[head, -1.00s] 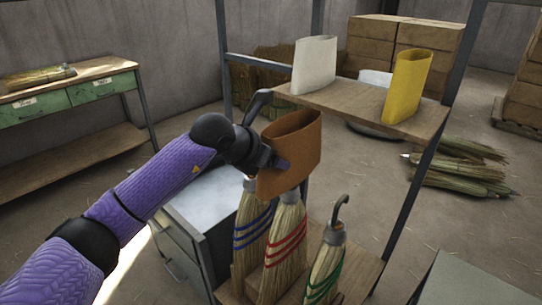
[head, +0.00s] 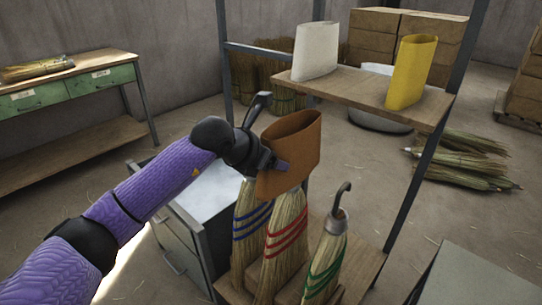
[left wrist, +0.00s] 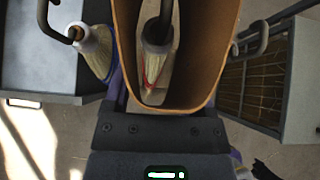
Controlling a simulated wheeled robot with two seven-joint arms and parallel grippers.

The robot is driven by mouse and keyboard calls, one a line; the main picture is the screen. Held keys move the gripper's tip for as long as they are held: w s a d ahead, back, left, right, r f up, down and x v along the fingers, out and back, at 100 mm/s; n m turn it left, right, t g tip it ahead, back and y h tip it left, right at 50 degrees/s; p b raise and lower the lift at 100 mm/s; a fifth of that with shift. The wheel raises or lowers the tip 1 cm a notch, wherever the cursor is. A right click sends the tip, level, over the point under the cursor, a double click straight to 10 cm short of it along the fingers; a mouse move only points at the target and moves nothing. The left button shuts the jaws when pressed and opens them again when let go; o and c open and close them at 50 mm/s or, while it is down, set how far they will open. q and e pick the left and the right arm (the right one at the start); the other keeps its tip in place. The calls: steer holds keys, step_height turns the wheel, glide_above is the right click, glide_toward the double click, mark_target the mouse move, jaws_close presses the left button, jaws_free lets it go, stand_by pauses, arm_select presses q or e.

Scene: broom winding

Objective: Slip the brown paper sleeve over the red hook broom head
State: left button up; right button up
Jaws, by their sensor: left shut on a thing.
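My left gripper (head: 280,164) is shut on the near wall of the brown paper sleeve (head: 290,178), holding it upright with its mouth up. The red-banded broom (head: 285,240) stands directly below; its top is hidden by the sleeve in the head view. In the left wrist view the sleeve (left wrist: 205,85) is seen from above, and the red broom's grey hook (left wrist: 160,28) and straw with a red band show through its opening. How deep the hook reaches into the sleeve is unclear. My right gripper is not in view.
A blue-banded broom (head: 250,215) stands close left and a green-banded hook broom (head: 327,255) close right. A shelf (head: 365,95) behind holds a white sleeve (head: 315,52) and a yellow sleeve (head: 411,72). A grey open-topped cabinet (head: 183,243) stands left of the brooms.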

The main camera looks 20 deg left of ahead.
arm_select(q)
step_height(320, 180, down, 5)
steer(key=b, duration=0.3)
steer(key=shift+f, duration=0.1)
stand_by(0.5)
